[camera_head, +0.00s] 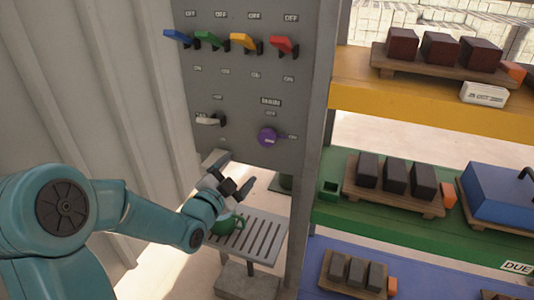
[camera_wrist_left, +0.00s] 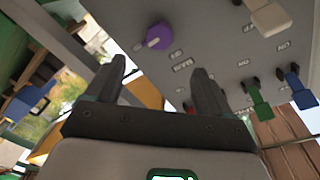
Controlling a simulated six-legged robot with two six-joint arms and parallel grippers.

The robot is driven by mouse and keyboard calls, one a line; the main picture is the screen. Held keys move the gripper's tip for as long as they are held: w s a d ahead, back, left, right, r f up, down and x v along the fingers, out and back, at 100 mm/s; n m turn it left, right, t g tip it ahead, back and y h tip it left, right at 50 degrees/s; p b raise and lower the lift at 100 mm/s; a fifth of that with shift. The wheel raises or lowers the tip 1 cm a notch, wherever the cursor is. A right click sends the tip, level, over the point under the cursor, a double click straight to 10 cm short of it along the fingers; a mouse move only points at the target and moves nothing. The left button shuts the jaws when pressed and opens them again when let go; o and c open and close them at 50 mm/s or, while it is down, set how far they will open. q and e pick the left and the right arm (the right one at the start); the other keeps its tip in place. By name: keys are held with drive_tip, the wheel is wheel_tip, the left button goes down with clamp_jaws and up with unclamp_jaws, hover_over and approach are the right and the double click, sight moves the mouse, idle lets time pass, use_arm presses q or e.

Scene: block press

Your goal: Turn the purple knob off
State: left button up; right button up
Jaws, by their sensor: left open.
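The purple knob (camera_head: 267,138) is on the lower right of the grey panel (camera_head: 235,85). A MAIN label and a smaller label are above it, and another label, seemingly ON, is to its right. Its pointer seems to face that right-hand label. My left gripper (camera_head: 237,172) is open and empty, below and left of the knob and apart from it. In the left wrist view, the knob (camera_wrist_left: 159,36) with a pale pointer shows beyond and between the open fingertips (camera_wrist_left: 160,70). My right gripper is in neither view.
Blue, green, yellow and red levers (camera_head: 282,46) line the panel's top; a white lever (camera_head: 208,120) is left of the knob. Shelves with dark blocks (camera_head: 396,178) stand right.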

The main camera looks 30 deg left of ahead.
sight(265, 141)
use_arm(q)
drive_tip(key=w+p, duration=0.1)
drive_tip(key=w, duration=0.4)
drive_tip(key=w+a+p, duration=0.1)
drive_tip(key=w, duration=0.4)
drive_tip(key=w+a+p, duration=0.1)
drive_tip(key=w, duration=0.4)
drive_tip(key=shift+w+r, duration=0.1)
drive_tip(key=shift+w, duration=0.1)
drive_tip(key=shift+w+r, duration=0.1)
drive_tip(key=shift+w, duration=0.05)
drive_tip(key=shift+d+r, duration=0.1)
drive_tip(key=c, duration=1)
drive_tip(key=shift+f, duration=0.2)
drive_tip(key=shift+c, duration=0.2)
